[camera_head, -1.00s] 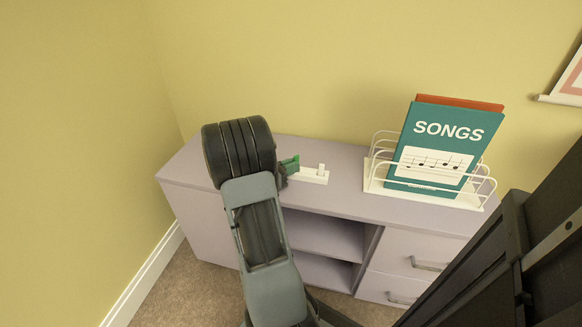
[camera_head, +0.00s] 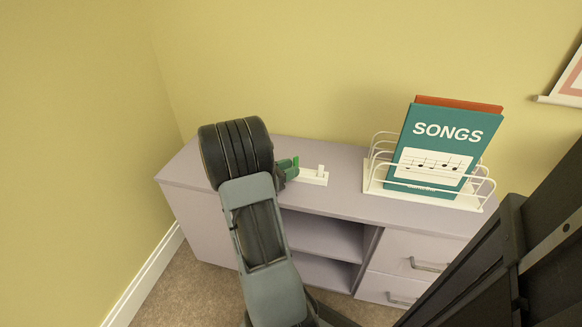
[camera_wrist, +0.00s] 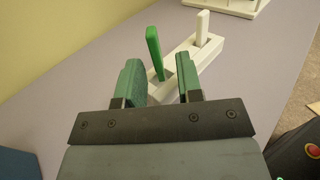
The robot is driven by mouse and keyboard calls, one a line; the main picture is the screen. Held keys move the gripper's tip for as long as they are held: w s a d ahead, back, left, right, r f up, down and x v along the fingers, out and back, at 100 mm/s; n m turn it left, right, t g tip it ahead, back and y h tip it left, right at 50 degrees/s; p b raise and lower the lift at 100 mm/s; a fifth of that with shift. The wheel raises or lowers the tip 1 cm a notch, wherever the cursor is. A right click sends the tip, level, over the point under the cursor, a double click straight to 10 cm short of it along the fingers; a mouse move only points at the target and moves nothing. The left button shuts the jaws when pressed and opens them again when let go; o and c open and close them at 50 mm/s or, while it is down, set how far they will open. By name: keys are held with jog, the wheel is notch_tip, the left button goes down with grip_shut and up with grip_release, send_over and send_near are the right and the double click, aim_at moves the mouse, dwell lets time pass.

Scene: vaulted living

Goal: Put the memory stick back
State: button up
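The green memory stick (camera_wrist: 154,52) stands on end at the near end of a white holder (camera_wrist: 182,59) in the wrist view, leaning a little left. Its lower end meets a dark slot; how deep it sits I cannot tell. A white stick (camera_wrist: 202,27) stands in the holder's far part. My gripper (camera_wrist: 160,68) is open, its two green fingers apart on either side of the stick's lower part, with visible gaps. In the head view, the holder (camera_head: 314,178) lies on the cabinet top, just right of my gripper (camera_head: 287,171), which partly hides it.
The mauve cabinet (camera_head: 340,203) has open shelves and drawers below. A white wire rack (camera_head: 375,187) with a teal SONGS book (camera_head: 440,150) stands to the right of the holder. The yellow wall is close behind. The cabinet top between holder and rack is clear.

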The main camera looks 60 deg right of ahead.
jog(key=p+v, duration=0.2)
jog(key=v, duration=0.9)
jog(key=shift+a+r, duration=0.15)
jog(key=shift+r, duration=0.05)
jog(key=s+a+r+m+t+y, duration=0.1)
jog(key=a+m+t+y, duration=0.4)
jog(key=a, duration=0.9)
jog(key=s+a+r+m+t+y, duration=0.2)
jog(key=a+m+t+y, duration=0.4)
jog(key=a+y, duration=0.4)
jog(key=a+r+m, duration=0.1)
jog(key=a, duration=0.3)
jog(key=shift+y, duration=0.4)
jog(key=shift+d+r+m, duration=0.15)
jog(key=shift+m, duration=0.15)
